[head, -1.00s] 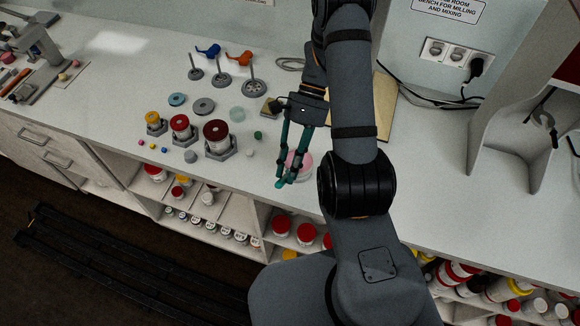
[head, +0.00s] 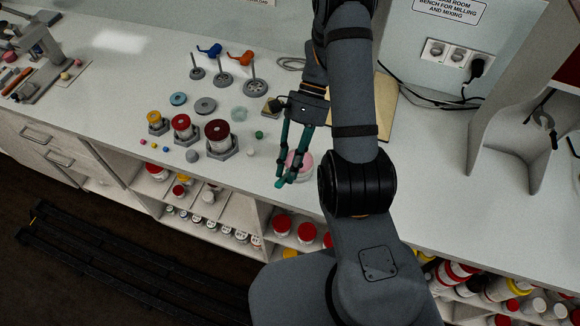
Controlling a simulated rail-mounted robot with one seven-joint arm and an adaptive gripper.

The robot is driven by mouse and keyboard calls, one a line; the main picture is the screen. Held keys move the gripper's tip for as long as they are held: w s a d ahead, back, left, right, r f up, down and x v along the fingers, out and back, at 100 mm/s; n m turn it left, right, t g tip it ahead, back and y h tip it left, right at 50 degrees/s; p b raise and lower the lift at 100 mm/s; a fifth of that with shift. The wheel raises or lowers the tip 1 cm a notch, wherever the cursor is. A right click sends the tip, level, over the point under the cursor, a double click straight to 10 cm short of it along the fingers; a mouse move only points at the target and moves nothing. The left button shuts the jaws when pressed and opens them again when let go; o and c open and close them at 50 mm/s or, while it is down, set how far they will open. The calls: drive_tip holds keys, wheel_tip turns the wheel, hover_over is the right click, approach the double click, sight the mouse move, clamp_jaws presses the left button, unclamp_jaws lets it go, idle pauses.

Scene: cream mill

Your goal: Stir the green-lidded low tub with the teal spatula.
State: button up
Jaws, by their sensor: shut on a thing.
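My gripper (head: 289,177) hangs down over the front of the bench. Its fingers are shut on the teal spatula (head: 280,183), of which only a small teal end shows at the fingertips. A low, pale tub with a pink top (head: 303,161) stands just right of and behind the fingertips, partly covered by them and by my arm. I cannot tell whether the spatula touches it. No green lid shows on this tub.
Red-lidded jars (head: 217,132) and a yellow-lidded jar (head: 155,118) stand in grey holders at left. Small weights and a green cap (head: 259,135) lie near. Grey stands (head: 255,88) are behind. A beige board (head: 385,105) lies behind my arm. The bench's front edge is close.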

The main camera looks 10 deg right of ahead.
drive_tip(key=shift+r+p, duration=1.9)
drive_tip(key=shift+r, duration=0.65)
